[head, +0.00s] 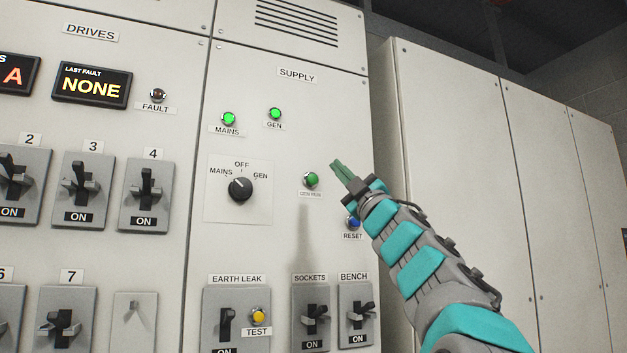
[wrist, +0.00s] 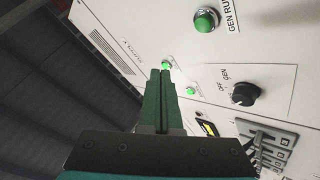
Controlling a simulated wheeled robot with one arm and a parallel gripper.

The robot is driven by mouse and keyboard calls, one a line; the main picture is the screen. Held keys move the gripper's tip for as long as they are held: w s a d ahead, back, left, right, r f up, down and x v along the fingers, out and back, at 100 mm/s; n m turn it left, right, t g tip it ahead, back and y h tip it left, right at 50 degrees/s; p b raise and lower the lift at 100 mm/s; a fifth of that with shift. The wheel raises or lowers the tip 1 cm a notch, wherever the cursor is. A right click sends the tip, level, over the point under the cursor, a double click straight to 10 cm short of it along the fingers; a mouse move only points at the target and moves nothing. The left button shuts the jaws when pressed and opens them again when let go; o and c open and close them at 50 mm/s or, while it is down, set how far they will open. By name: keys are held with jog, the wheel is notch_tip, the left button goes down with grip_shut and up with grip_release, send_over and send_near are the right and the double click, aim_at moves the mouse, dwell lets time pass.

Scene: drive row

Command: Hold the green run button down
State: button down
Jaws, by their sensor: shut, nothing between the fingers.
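The green run button (head: 312,180) sits on the supply panel, above a small label reading GEN RUN. It also shows in the wrist view (wrist: 205,21) at the top, beside its label. My gripper (head: 336,164) is shut and empty, its green fingers together. In the head view its tips are a little right of and above the button, apart from it. In the wrist view the fingertips (wrist: 161,72) are left of and below the button. Nothing hides the button in either view.
A blue reset button (head: 353,223) is close beside my wrist. The black selector knob (head: 240,189) is left of the run button. Green MAINS (head: 229,118) and GEN (head: 275,114) lamps are lit above. Switches (head: 311,322) and a yellow test button (head: 259,316) are below.

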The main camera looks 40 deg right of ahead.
jog(key=shift+w+d+p, duration=0.3)
jog(key=shift+w, duration=1.1)
jog(key=shift+w+d+p, duration=0.25)
jog(key=shift+w+d, duration=0.1)
jog(key=shift+w, duration=1.05)
jog(key=shift+w+d+p, duration=0.3)
jog(key=shift+w, duration=1.1)
jog(key=shift+w, duration=0.1)
jog(key=shift+w+d, duration=0.15)
jog(key=shift+w, duration=0.15)
jog(key=shift+w+d+p, duration=0.1)
jog(key=shift+w+p, duration=0.25)
jog(key=shift+w, duration=0.1)
jog(key=shift+s+a, duration=0.25)
jog(key=shift+s, duration=0.65)
jog(key=s, duration=0.2)
jog(key=s+a+b, duration=0.1)
jog(key=s, duration=0.1)
jog(key=shift+s, duration=0.4)
